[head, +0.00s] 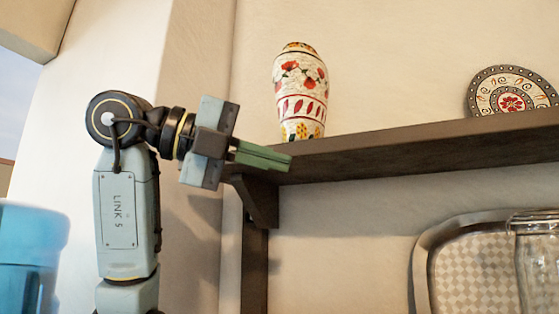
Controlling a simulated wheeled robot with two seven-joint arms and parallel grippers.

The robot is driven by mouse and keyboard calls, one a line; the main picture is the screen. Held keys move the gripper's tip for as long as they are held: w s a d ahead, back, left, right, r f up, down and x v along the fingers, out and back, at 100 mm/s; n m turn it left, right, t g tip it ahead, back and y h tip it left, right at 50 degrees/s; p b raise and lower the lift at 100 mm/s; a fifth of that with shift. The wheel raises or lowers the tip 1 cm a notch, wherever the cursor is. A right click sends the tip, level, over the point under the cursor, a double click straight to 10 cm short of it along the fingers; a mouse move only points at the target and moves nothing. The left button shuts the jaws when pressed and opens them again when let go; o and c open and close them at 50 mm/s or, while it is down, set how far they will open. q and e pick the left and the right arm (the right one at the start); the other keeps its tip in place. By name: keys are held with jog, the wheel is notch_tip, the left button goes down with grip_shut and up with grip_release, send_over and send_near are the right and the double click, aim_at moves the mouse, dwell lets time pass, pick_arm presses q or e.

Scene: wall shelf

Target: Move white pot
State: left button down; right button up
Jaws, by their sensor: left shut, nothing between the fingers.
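A white pot (300,92), tall like a vase and painted with red flowers and yellow patterns, stands upright on the wall shelf (420,145) near its left end. The lowest part of the pot is hidden by the shelf edge. My left gripper (289,161) is level with the shelf's left end, in front of and below the pot. Its green fingers are shut with nothing between them and point right. I cannot tell whether they touch the shelf. The right gripper is not in view.
A decorated plate (512,92) stands on the shelf at the right. A dark bracket (256,200) supports the shelf's left end. Below are a silver tray (425,262) and a glass jar (537,265). A blue container (30,250) is at the lower left. The shelf between pot and plate is clear.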

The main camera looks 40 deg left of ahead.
pick_arm(q)
jog(key=s+a+r+n+t+y, duration=0.1)
jog(key=s+a+r+n+t, duration=0.2)
jog(key=s+a+r+n, duration=0.35)
jog(key=m+p, duration=0.1)
jog(key=p, duration=0.3)
send_near(294, 130)
jog(key=s+d+x, duration=0.1)
jog(key=x, duration=0.4)
jog(key=shift+w+a, duration=0.15)
jog(key=shift+w, duration=0.8)
